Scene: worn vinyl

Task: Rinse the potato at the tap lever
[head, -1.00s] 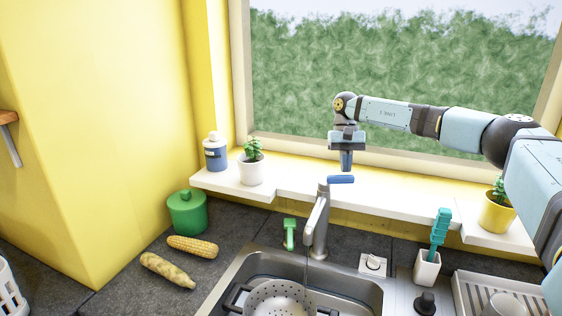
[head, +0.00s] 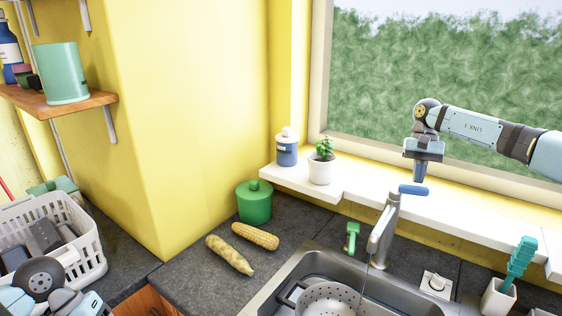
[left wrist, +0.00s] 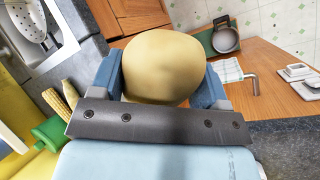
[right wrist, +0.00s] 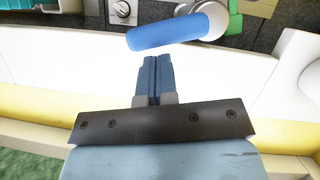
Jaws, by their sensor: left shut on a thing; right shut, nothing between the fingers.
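The potato (left wrist: 162,68) is a smooth tan lump held between the blue fingers of my left gripper (left wrist: 163,80) in the left wrist view. In the head view only part of my left arm shows at the lower left; the potato is not visible there. The tap (head: 384,232) stands behind the sink, with its blue lever (head: 413,190) on top. A thin line hangs below the spout, like running water. My right gripper (head: 421,180) is shut and empty, just above and behind the lever. The lever also shows in the right wrist view (right wrist: 178,34), just beyond the fingertips (right wrist: 152,58).
A colander (head: 330,300) sits in the sink (head: 290,272). A potted plant (head: 322,164) and a bottle (head: 287,148) stand on the sill. A white basket (head: 88,248) is at left.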

